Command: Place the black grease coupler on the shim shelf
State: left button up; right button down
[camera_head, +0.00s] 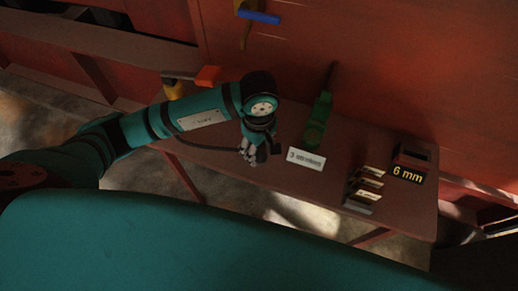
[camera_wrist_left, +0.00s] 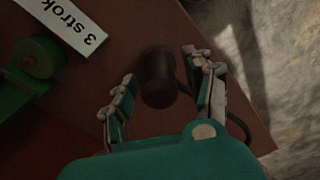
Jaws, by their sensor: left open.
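The black grease coupler (camera_wrist_left: 158,76) is a dark cylinder at the bench edge in the left wrist view. A thin dark hose (camera_wrist_left: 236,124) shows beside it. My left gripper (camera_head: 256,154) is open above the bench, with its fingers on either side of the coupler in the wrist view; I cannot tell whether they touch it. In the head view the gripper largely hides the coupler. A stepped rack with several pale-edged slots (camera_head: 366,187) stands at the right of the bench, perhaps the shim shelf; no label names it. My right gripper is not in view.
A "3 strokes" card (camera_head: 306,159) and a green grease tool (camera_head: 318,122) stand right of the gripper. A dark box (camera_head: 412,155) with a "6 mm" label (camera_head: 407,174) is at the far right. A red-and-yellow tool (camera_head: 205,77) lies behind my arm.

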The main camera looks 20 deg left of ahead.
pick_arm(q)
notch_tip(320, 180, up, 10)
jog(key=shift+r+b, duration=0.25)
jog(key=shift+b, duration=0.55)
